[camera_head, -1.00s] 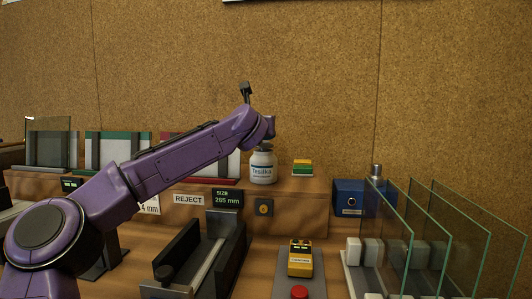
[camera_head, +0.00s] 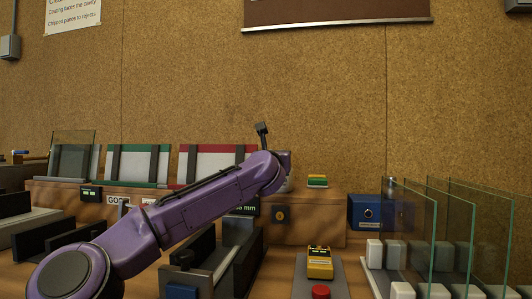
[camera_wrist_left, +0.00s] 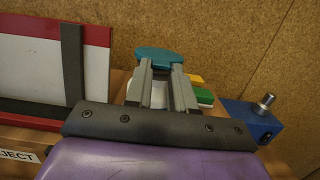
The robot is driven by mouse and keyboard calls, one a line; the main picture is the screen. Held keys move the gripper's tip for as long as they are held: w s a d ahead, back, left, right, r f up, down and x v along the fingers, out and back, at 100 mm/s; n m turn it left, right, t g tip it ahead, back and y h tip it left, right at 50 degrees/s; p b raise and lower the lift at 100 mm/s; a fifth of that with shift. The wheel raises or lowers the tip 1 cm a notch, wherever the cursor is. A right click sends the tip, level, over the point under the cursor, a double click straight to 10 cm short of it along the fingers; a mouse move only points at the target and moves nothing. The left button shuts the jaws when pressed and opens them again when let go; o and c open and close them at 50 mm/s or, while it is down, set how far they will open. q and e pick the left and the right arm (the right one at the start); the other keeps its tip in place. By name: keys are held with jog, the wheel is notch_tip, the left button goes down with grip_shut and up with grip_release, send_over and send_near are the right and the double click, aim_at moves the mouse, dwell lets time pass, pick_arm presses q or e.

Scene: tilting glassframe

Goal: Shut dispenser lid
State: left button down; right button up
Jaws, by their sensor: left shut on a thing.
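A white jar (camera_head: 287,186) stands on the wooden ledge, mostly hidden behind my left arm in the head view. My left gripper (camera_head: 284,168) is at the jar's top; its fingertips are hidden there. In the left wrist view, the two grey fingers of the left gripper (camera_wrist_left: 160,84) are close together on a teal piece (camera_wrist_left: 158,58), which looks like the dispenser's lid. Some white of the jar shows between the fingers. Whether the lid sits fully closed cannot be told. My right gripper is in neither view.
A yellow and green stack (camera_head: 317,181) sits just right of the jar. A blue box (camera_head: 369,212) stands farther right, beside upright glass panes (camera_head: 450,240). Framed panels (camera_head: 205,164) lean at the left. A yellow device (camera_head: 320,263) and red button (camera_head: 320,292) are in front.

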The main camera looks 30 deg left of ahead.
pick_arm(q)
jog(key=shift+w+a+f, duration=0.1)
jog(key=shift+w+f, duration=0.05)
jog(key=shift+f, duration=0.35)
jog(key=c, duration=1.2)
grip_release()
jog(key=shift+o, duration=1.2)
jog(key=shift+w+a+f, duration=0.1)
jog(key=shift+w+f, duration=0.15)
jog(key=shift+w, duration=0.2)
jog(key=b+v, duration=0.2)
jog(key=v, duration=0.9)
jog(key=shift+r, duration=0.25)
jog(key=shift+a, duration=0.1)
